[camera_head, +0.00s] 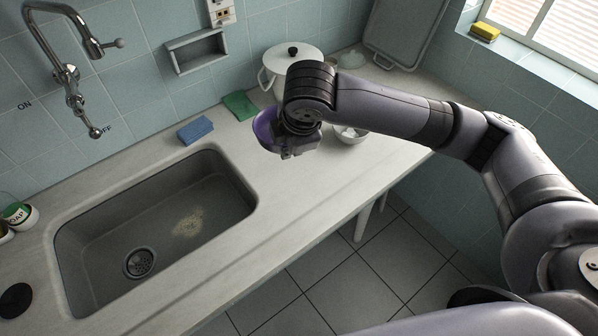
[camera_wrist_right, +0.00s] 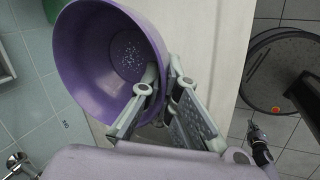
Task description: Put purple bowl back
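The purple bowl (camera_head: 264,129) is at my right gripper (camera_head: 297,146), above the counter past the sink in the head view. In the right wrist view the purple bowl (camera_wrist_right: 95,65) is tilted, with its hollow inside facing the camera. My right gripper (camera_wrist_right: 164,78) is shut on its rim, one finger inside the bowl and one outside. My gripper and wrist hide part of the bowl in the head view. A small dark part at the lower right of the wrist view looks like my left gripper (camera_wrist_right: 256,133); its finger state is unclear.
A white lidded pot (camera_head: 290,62) stands behind the bowl. A white bowl (camera_head: 352,134) sits right of my gripper, partly hidden. A green cloth (camera_head: 240,105) and a blue sponge (camera_head: 195,130) lie left. The sink (camera_head: 160,225) is at front left. Counter (camera_head: 290,200) in front is clear.

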